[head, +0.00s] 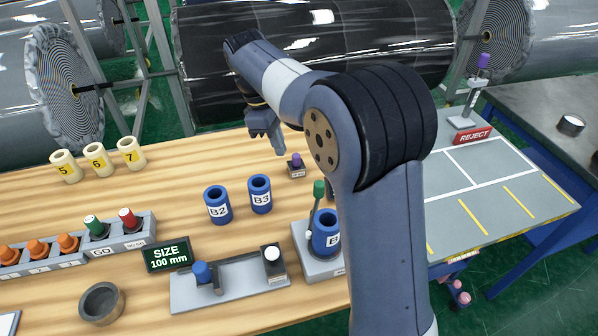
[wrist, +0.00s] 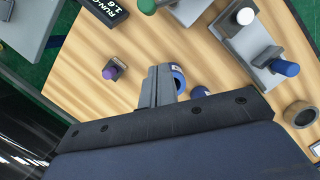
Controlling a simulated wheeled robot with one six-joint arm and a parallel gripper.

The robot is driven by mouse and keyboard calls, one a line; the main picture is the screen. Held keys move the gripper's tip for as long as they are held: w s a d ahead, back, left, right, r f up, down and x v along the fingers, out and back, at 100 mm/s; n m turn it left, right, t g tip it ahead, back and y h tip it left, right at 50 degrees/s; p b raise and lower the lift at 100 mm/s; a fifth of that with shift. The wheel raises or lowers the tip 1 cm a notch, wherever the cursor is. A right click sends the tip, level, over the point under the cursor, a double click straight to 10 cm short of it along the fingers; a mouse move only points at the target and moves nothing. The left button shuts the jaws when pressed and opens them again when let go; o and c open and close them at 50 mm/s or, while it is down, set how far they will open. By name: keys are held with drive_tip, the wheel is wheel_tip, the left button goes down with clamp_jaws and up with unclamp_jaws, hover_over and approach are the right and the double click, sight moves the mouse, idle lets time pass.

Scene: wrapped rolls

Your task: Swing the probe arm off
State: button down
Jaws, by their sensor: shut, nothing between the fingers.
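The likely probe arm is a lever with a green knob (head: 319,188), standing upright on a grey base (head: 312,266) beside a blue roll (head: 326,236) whose label is partly hidden by my arm. The green knob (wrist: 147,5) also shows at the top edge of the wrist view. My gripper (head: 272,146) is above the back of the wooden table, left of and behind the lever, apart from it. In the wrist view my gripper (wrist: 158,88) has its fingers together and holds nothing.
Blue rolls B2 (head: 218,205) and B3 (head: 260,194) stand left of the lever. A purple knob (head: 296,160) sits near my gripper. A gauge with blue and white knobs (head: 230,284) and a SIZE display (head: 169,253) lie in front. A large black roll (head: 330,50) is behind the table.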

drive_tip(key=shift+w+a, duration=0.1)
drive_tip(key=shift+a, duration=0.05)
drive_tip(key=p, duration=0.2)
hover_over(316, 209)
drive_tip(key=w+a, duration=0.2)
drive_tip(key=w, duration=0.3)
drive_tip(key=a+x, duration=0.2)
drive_tip(key=x, duration=0.7)
drive_tip(key=shift+w+f, duration=0.5)
drive_tip(key=shift+w, duration=0.05)
